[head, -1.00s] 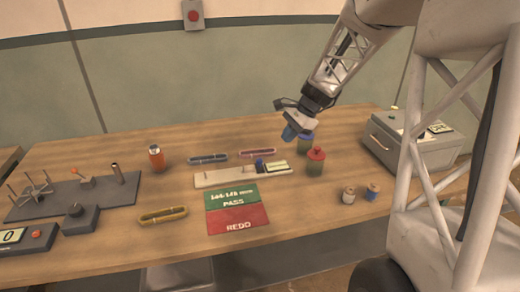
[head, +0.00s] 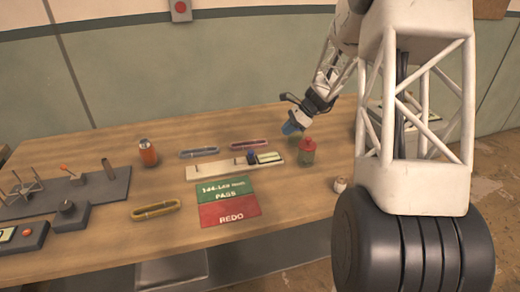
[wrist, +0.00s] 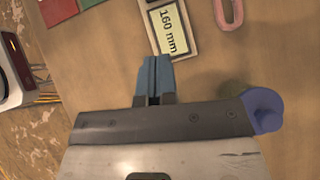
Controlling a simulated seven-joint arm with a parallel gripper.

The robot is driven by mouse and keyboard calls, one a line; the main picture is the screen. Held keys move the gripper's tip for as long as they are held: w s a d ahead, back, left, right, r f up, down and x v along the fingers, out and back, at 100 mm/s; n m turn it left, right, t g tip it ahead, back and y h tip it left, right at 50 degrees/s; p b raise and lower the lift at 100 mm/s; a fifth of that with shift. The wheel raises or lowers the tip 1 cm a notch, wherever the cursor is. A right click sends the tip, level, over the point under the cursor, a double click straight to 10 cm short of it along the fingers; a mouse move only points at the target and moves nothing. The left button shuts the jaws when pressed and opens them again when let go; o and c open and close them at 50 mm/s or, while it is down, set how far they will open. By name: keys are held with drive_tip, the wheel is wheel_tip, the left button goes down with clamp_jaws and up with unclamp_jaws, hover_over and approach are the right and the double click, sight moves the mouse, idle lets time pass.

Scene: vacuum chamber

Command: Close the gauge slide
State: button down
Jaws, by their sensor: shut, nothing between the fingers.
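The gauge slide is a pale rail (head: 212,171) lying on the table, with a dark blue knob (head: 251,157) and a display plate (head: 270,157) near its right end. In the wrist view the display (wrist: 168,32) reads 160 mm. My gripper (head: 289,129) has blue fingers and is above the table, beyond the rail's right end. In the wrist view its fingertips (wrist: 154,62) are together and empty, just below the display plate in the picture. The knob is not visible in the wrist view.
A red-lidded green jar (head: 307,153) stands close right of the rail's end. A blue lid (wrist: 263,108) shows beside my gripper in the wrist view. A pink clip (head: 250,145) and a blue clip (head: 199,152) lie behind the rail. Green and red mats (head: 229,213) lie in front.

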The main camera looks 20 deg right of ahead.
sight(249, 153)
drive_tip(key=shift+a+f, duration=0.1)
drive_tip(key=shift+f, duration=0.05)
drive_tip(key=x, duration=0.7)
drive_tip(key=a+x, duration=0.1)
drive_tip(key=x, duration=0.3)
drive_tip(key=shift+r, duration=0.4)
drive_tip(key=shift+w+a+f, duration=0.15)
drive_tip(key=shift+w+a, duration=0.05)
drive_tip(key=shift+a, duration=0.85)
drive_tip(key=a, duration=0.4)
drive_tip(key=shift+a, duration=0.45)
drive_tip(key=shift+f, duration=0.1)
drive_tip(key=shift+s, duration=0.1)
